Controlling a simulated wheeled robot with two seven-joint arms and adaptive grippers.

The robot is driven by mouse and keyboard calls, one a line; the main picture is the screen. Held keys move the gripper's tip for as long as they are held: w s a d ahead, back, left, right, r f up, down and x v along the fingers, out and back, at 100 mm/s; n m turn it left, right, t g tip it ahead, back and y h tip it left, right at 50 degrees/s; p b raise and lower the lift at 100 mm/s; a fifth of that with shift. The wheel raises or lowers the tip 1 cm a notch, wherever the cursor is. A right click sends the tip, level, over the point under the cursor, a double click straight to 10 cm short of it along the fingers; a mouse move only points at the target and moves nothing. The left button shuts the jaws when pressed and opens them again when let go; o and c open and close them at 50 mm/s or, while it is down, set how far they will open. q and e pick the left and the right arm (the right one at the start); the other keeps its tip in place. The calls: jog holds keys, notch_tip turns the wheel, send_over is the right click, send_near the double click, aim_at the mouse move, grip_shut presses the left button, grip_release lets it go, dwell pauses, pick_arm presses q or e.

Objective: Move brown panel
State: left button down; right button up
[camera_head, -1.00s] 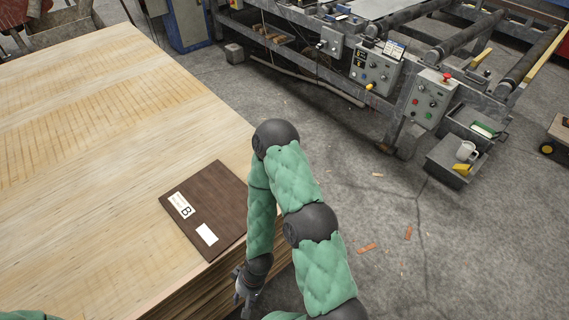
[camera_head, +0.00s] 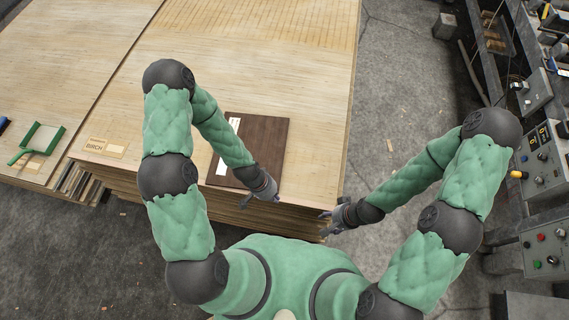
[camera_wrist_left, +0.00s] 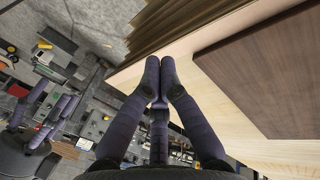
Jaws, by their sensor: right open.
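The brown panel (camera_head: 262,140) lies flat on a large stack of pale veneer sheets (camera_head: 240,50), near its front edge. White labels show on its left side, partly hidden by my left forearm. The panel also shows at the right of the left wrist view (camera_wrist_left: 275,70). My left gripper (camera_head: 272,198) is at the panel's front right corner in the head view. In the wrist view its fingers (camera_wrist_left: 159,62) look empty and beside the panel, fingertips close together. My right gripper (camera_head: 328,222) is open and empty, right of the panel, by the stack's front right corner.
A BIRCH label (camera_head: 104,147) lies near the front edge. Machinery with control boxes (camera_head: 541,247) stands on the right. Concrete floor (camera_head: 395,100) is open between stack and machinery.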

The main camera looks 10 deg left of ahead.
aim_at(288, 172)
pick_arm(q)
jog(key=w+m, duration=0.2)
jog(key=w, duration=0.1)
jog(key=w+d+m, duration=0.1)
jog(key=m, duration=0.1)
jog(key=shift+w+r, duration=0.25)
jog(key=shift+w, duration=0.15)
jog(key=w+d+r+m, duration=0.1)
jog(key=w+r+m, duration=0.3)
jog(key=w+m, duration=0.65)
jog(key=x, duration=0.3)
jog(key=b+x, duration=0.1)
jog(key=x, duration=0.2)
jog(key=s+b+x, duration=0.1)
jog(key=x, duration=0.1)
jog(key=shift+d+f, duration=0.15)
jog(key=shift+f, duration=0.25)
jog(key=a, duration=0.2)
jog(key=shift+w+a+f, duration=0.1)
jog(key=shift+a+f, duration=0.2)
jog(key=shift+a+b, duration=0.3)
jog(key=shift+a, duration=0.3)
pick_arm(e)
jog(key=shift+d+f, duration=0.2)
jog(key=shift+f, duration=0.45)
jog(key=shift+d+f, duration=0.15)
jog(key=shift+f, duration=0.5)
pick_arm(q)
jog(key=shift+a, duration=0.1)
